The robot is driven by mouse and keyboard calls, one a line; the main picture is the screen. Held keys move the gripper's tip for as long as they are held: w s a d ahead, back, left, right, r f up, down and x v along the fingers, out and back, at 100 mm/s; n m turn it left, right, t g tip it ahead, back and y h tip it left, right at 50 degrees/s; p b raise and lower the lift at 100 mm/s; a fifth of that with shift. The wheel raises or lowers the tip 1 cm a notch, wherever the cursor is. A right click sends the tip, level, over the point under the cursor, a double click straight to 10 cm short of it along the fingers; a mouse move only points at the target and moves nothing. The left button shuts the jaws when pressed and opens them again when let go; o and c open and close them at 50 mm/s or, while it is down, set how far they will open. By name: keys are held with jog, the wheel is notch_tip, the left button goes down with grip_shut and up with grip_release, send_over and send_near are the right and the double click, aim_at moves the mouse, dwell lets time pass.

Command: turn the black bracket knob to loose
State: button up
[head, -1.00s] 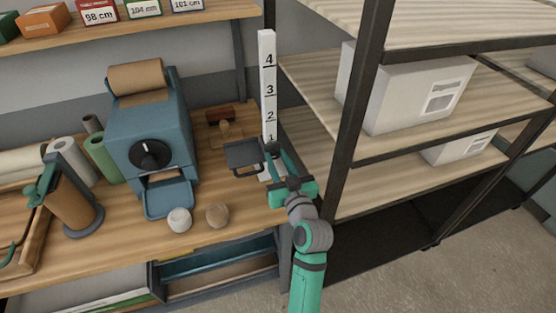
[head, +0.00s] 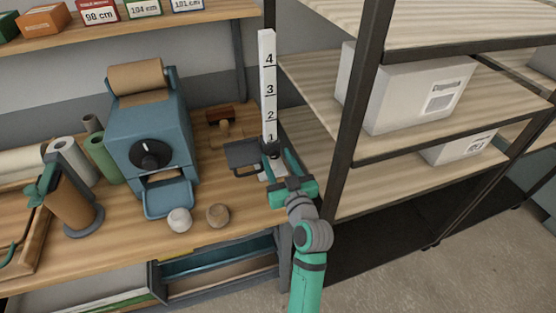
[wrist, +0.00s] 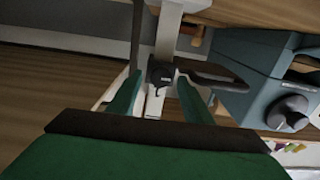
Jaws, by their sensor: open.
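The black bracket knob (wrist: 160,74) sits on the white numbered post, on the bracket that carries a dark flat plate (head: 243,154). The post (head: 267,88) stands upright at the right end of the bench. My gripper (wrist: 155,92) is open, with one green finger on each side of the knob in the wrist view. I cannot tell whether either finger touches it. In the head view my gripper (head: 278,160) is at the post just below the number 1 and largely hides the knob.
A blue dispenser (head: 150,135) with a black dial stands left of the post. A dark shelf upright (head: 357,110) rises close to the right of my arm.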

jog(key=v, duration=1)
jog(key=shift+s+d, duration=0.15)
jog(key=shift+s, duration=0.2)
jog(key=shift+o, duration=0.2)
